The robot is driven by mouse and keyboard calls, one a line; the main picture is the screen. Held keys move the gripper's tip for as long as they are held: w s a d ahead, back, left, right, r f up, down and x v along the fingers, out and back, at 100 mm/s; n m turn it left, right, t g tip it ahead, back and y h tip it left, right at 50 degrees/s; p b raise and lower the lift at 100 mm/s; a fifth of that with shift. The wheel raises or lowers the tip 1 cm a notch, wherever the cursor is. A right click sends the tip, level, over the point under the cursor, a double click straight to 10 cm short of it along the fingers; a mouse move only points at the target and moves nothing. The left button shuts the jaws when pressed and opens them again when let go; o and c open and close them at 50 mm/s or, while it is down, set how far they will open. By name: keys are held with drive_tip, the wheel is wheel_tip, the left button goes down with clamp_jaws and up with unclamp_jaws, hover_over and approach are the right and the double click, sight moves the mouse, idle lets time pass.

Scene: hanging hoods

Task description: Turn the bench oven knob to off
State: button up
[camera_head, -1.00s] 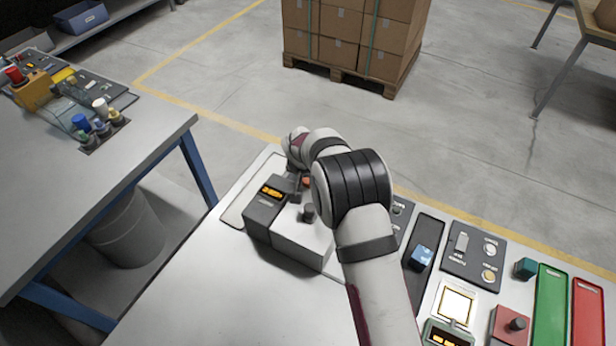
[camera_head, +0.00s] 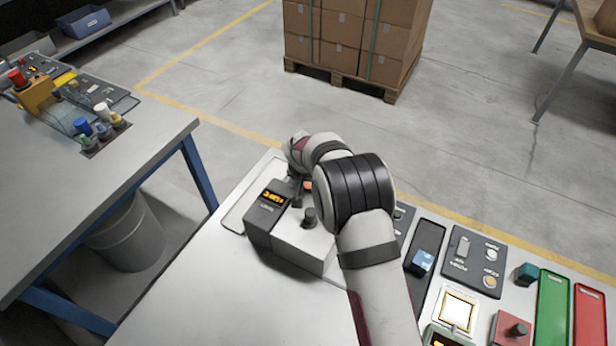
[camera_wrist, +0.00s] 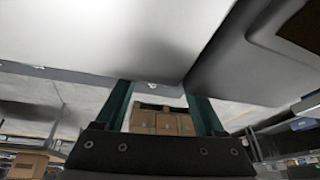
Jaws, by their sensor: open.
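A light grey box with a dark panel and lit orange display (camera_head: 271,197) stands on the bench and looks like the bench oven. A black knob (camera_head: 309,217) stands upright on its pale top. My gripper is just behind the knob in the head view, mostly hidden by my own wrist; only a dark part of it shows, apart from the knob. In the wrist view my gripper (camera_wrist: 157,92) has its two dark green fingers spread with nothing between them. A large smooth pale surface fills the top of that view. The knob cannot be made out there, and its setting is unclear.
To the right are a blue block (camera_head: 422,261) in a dark slot, a switch panel (camera_head: 472,262), a red box with a knob (camera_head: 512,330), and green (camera_head: 552,305) and red trays (camera_head: 588,315). A second table (camera_head: 110,190) stands left. Stacked cartons (camera_head: 350,40) are beyond.

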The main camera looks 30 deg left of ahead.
drive_tip(key=v, duration=1.5)
drive_tip(key=shift+r, duration=0.2)
drive_tip(key=shift+d, duration=0.1)
drive_tip(key=s+d+r+m+g, duration=0.15)
drive_tip(key=s+d, duration=0.25)
drive_tip(key=d, duration=0.5)
drive_tip(key=s+d+r+m+g+h, duration=0.1)
drive_tip(key=s+d+r+m, duration=0.2)
drive_tip(key=d, duration=0.6)
drive_tip(key=s+d+r+m+g, duration=0.1)
drive_tip(key=s+d+r, duration=0.2)
drive_tip(key=s+d, duration=0.35)
drive_tip(key=s+d+f+m+g+y, duration=0.1)
drive_tip(key=s+d, duration=0.5)
drive_tip(key=s, duration=0.6)
drive_tip(key=shift+s+f+m, duration=0.35)
drive_tip(key=shift+f+m, duration=0.2)
drive_tip(key=shift+m, duration=0.1)
drive_tip(key=shift+d, duration=0.15)
